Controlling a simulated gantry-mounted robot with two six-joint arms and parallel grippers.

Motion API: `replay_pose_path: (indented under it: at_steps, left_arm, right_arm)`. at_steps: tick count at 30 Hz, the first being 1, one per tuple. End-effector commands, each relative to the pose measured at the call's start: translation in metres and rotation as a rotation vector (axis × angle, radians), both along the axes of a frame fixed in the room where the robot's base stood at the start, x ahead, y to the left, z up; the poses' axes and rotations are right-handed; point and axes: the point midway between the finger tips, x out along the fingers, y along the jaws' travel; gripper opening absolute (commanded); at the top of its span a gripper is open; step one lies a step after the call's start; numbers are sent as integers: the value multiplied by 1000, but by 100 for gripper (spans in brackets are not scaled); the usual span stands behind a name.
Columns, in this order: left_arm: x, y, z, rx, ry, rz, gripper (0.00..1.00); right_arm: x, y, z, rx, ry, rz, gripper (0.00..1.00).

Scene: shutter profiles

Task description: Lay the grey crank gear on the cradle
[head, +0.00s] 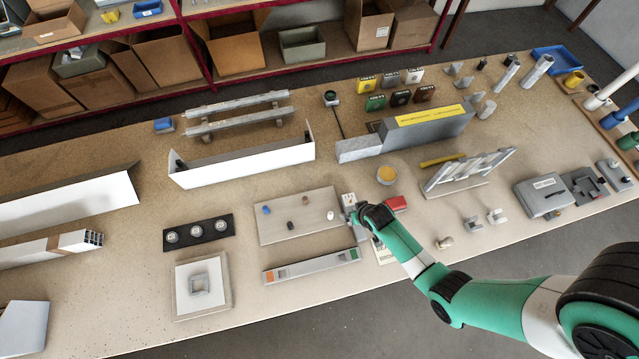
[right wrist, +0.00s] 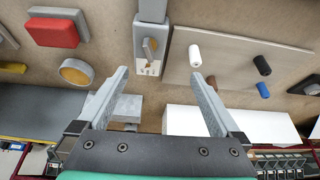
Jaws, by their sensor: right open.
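My right gripper (right wrist: 162,82) is open, with nothing between its fingers; in the head view it is low over the middle of the bench, partly hidden by its own wrist. A small grey unit with a lever-like part (right wrist: 150,45) lies just beyond its fingertips and also shows in the head view (head: 349,199). I cannot tell for sure whether it is the crank gear. Two small grey brackets (head: 496,216) stand at the right. I cannot tell which is the cradle. My left gripper is not in view.
A pale board (head: 270,222) with several small pegs lies left of the right gripper, and a red block (head: 397,203) lies right of it. A yellow-topped round part (head: 386,175) and a long grey housing (head: 420,132) stand behind.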

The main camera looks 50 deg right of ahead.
Motion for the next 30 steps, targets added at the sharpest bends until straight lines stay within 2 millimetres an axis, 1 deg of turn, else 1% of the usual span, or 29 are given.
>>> replay_pose_path:
  at_steps: [1,2,5,8,11,19,22,26,28,30]
  left_arm:
    - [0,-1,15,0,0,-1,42]
    - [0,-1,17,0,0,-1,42]
    - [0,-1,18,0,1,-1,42]
    - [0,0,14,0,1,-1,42]
    - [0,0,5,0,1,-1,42]
    - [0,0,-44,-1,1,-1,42]
    - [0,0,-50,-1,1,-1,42]
    - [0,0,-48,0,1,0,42]
    - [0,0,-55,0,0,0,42]
    - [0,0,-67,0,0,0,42]
  right_arm:
    - [-11,-1,10,6,15,-16,100]
    - [-15,-2,10,7,18,-22,100]
    - [-17,-4,12,8,19,-31,100]
    - [-16,-5,8,8,18,-32,100]
    - [-14,-6,-1,8,17,-32,100]
    - [0,-16,-47,8,16,-33,100]
    - [4,-18,-52,7,15,-32,100]
    - [5,-19,-51,7,15,-31,100]
    - [5,-18,-58,7,15,-31,100]
    - [6,-17,-70,7,16,-30,100]
